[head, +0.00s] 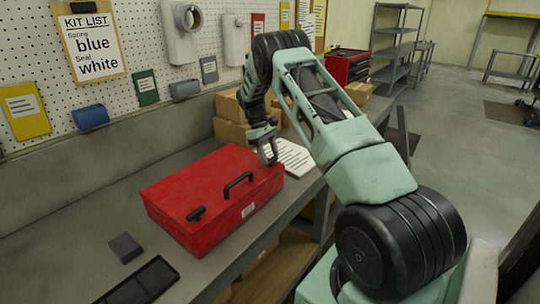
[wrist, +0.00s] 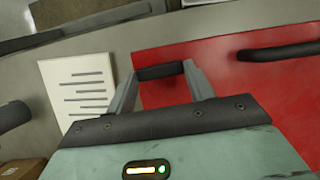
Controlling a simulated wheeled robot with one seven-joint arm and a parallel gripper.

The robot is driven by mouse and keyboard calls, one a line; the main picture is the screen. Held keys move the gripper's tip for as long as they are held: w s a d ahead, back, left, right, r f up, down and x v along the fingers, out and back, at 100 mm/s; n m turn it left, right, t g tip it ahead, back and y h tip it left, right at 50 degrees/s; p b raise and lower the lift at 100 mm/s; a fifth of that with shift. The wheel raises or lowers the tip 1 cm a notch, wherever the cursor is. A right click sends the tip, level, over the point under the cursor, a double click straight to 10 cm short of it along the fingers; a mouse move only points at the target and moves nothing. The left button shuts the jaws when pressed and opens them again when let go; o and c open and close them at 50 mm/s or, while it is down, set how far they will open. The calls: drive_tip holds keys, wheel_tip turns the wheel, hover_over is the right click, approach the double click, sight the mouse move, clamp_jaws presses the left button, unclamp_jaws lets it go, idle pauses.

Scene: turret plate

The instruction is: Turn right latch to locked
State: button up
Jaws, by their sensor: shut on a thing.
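A closed red toolbox (head: 190,187) lies on the grey bench, with a black handle (head: 238,184) on its lid. A small black left latch (head: 195,214) sits near the lid's near-left corner. My gripper (head: 268,154) is at the lid's far-right end. In the wrist view, my gripper (wrist: 160,78) is shut on the black right latch (wrist: 160,72), one finger at each end of it. The handle also shows in the wrist view (wrist: 280,51), to the right of the fingers. In the head view, the gripper hides the right latch.
A white printed sheet (head: 294,158) lies on the bench beside the box. Cardboard boxes (head: 229,118) stand behind the gripper. A dark small block (head: 125,247) and a black tray (head: 142,284) lie at the near left. A pegboard wall backs the bench.

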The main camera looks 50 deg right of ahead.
drive_tip(key=shift+s+f+m, duration=0.15)
drive_tip(key=shift+s+m, duration=0.1)
drive_tip(key=shift+m, duration=0.05)
drive_tip(key=o, duration=1)
drive_tip(key=shift+w, duration=0.1)
drive_tip(key=shift+w+r+b, duration=0.3)
drive_tip(key=shift+r+b, duration=0.1)
drive_tip(key=shift+r, duration=0.25)
drive_tip(key=shift+d+b+v, duration=0.2)
drive_tip(key=shift+b+v, duration=0.85)
drive_tip(key=shift+v, duration=6.95)
drive_tip(key=shift+s+r, duration=0.1)
drive_tip(key=shift+s, duration=0.1)
drive_tip(key=shift+a, duration=0.1)
